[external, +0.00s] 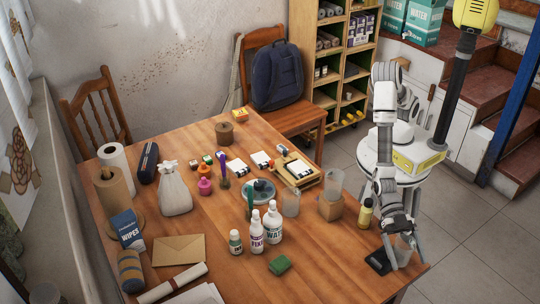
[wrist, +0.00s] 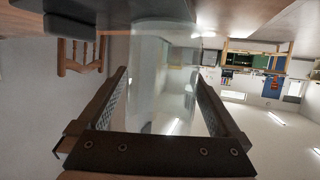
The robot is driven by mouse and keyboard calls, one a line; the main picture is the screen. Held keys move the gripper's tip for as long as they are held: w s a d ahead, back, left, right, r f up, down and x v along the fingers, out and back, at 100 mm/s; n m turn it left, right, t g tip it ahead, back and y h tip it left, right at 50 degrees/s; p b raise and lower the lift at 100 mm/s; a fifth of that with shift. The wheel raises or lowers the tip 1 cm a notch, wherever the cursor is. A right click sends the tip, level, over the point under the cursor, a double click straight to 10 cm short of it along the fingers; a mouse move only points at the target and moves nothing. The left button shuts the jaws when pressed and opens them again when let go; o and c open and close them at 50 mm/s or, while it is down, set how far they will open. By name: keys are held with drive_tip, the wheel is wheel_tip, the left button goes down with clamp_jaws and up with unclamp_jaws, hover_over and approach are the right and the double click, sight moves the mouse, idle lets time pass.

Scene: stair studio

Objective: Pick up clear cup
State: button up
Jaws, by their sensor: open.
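A clear cup (external: 404,248) stands at the right corner of the wooden table, partly hidden by my gripper (external: 398,236). In the wrist view the clear cup (wrist: 165,60) shows between the two fingers of my gripper (wrist: 162,76).
A dark flat object (external: 378,262) lies just left of my gripper. A yellow-green bottle (external: 365,214) stands behind it. The table's (external: 335,275) front right part is mostly bare.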

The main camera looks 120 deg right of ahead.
drive_tip(key=c, duration=1.4)
wheel_tip(320, 180, up, 9)
drive_tip(key=p, duration=0.3)
drive_tip(key=shift+r, duration=0.15)
drive_tip(key=shift+w+d+f+m+t+h+b, duration=0.15)
drive_tip(key=shift+w+f+m+t+h+b, duration=0.2)
drive_tip(key=shift+b, duration=0.6)
drive_tip(key=w+d+f+m+t+h+b, duration=0.1)
drive_tip(key=w+d+m+t+b, duration=0.1)
drive_tip(key=b, duration=0.2)
drive_tip(key=m+t+h+b, duration=0.1)
drive_tip(key=m+t+b, duration=0.1)
drive_tip(key=b, duration=0.3)
hover_over(385, 266)
wheel_tip(385, 266, down, 7)
drive_tip(key=shift+f, duration=0.15)
